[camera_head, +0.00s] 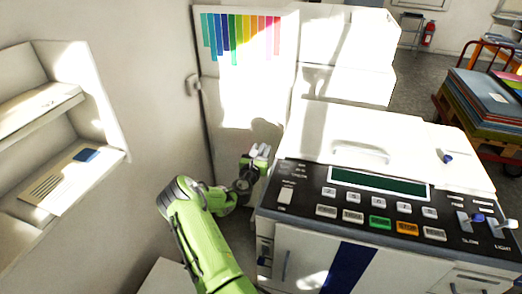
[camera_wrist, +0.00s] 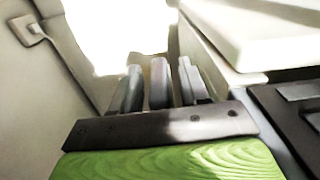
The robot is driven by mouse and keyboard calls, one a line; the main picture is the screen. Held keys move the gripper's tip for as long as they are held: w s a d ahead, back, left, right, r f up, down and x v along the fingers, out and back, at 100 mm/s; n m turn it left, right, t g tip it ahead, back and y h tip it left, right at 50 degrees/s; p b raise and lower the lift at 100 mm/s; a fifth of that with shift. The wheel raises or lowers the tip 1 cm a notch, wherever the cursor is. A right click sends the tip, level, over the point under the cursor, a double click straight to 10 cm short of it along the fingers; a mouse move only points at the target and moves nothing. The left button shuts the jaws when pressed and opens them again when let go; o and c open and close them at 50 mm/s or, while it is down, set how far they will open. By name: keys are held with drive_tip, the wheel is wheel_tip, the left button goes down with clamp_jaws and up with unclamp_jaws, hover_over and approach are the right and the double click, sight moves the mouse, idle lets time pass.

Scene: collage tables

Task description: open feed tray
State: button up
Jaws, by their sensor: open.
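A white copier-like machine (camera_head: 360,135) with a black control panel (camera_head: 375,205) stands right of centre. I cannot clearly make out its feed tray. My gripper (camera_head: 260,155) is at the machine's upper left side, beside the left end of the panel. In the wrist view my gripper (camera_wrist: 160,75) has its two fingers apart, with a narrow grey upright piece (camera_wrist: 159,85) between them. I cannot tell whether that piece belongs to the tray or whether the fingers touch it. The machine's white top edge is close on the right in that view.
A white door or panel with coloured stripes (camera_head: 241,38) stands behind the gripper, with a handle (camera_head: 192,84). Shelves (camera_head: 60,190) are on the left wall. A cart of stacked boards (camera_head: 485,105) is at the right. Open floor (camera_head: 410,82) lies behind the machine.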

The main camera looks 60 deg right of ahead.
drive_tip(key=shift+d, duration=0.3)
drive_tip(key=shift+c, duration=0.3)
clamp_jaws()
